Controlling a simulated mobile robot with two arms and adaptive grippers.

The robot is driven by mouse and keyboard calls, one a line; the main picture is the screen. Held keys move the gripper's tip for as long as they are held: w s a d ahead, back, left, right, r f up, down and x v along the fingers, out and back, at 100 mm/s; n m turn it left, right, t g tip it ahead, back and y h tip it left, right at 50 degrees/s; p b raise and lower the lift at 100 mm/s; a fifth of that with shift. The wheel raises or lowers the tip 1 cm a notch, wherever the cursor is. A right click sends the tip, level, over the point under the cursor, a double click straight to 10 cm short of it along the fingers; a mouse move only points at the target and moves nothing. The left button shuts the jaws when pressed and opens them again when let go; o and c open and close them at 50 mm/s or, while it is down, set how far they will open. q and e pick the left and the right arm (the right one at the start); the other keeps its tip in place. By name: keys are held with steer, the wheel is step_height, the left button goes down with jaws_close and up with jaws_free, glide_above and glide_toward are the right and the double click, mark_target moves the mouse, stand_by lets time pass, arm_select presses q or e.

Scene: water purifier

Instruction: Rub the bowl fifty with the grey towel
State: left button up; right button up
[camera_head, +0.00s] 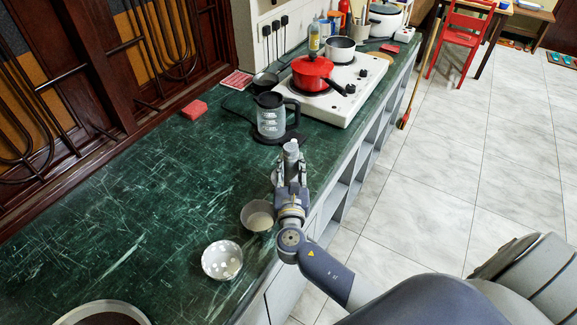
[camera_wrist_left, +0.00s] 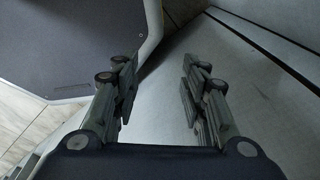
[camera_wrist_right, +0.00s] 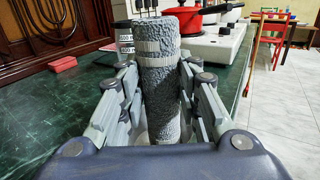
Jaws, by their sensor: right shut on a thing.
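The grey towel (camera_wrist_right: 158,90) is a rough, rolled, upright cylinder with lighter bands. My right gripper (camera_head: 291,172) is shut on it, with one finger on each side, above the counter's right edge. The towel's top shows in the head view (camera_head: 291,148). A grey-brown bowl (camera_head: 257,214) stands just left of my right wrist, partly hidden by it. A white speckled bowl (camera_head: 222,260) stands nearer the front. Both look empty and I cannot tell which is bowl fifty. My left gripper (camera_wrist_left: 157,88) is open and empty beside grey panels in the left wrist view.
A glass kettle (camera_head: 272,115) stands just beyond the towel on the green counter (camera_head: 130,215). Behind it are a white stove (camera_head: 345,90) and a red pot (camera_head: 312,72). A red block (camera_head: 194,109) lies near the wall. The counter's middle left is clear.

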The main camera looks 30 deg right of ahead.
steer(key=shift+w+d, duration=0.25)
steer(key=shift+w, duration=0.55)
steer(key=shift+w+a, duration=0.3)
steer(key=shift+a, duration=0.1)
steer(key=shift+s+a, duration=0.15)
steer(key=shift+a, duration=0.3)
steer(key=shift+s+d+p, duration=0.3)
steer(key=shift+s, duration=0.2)
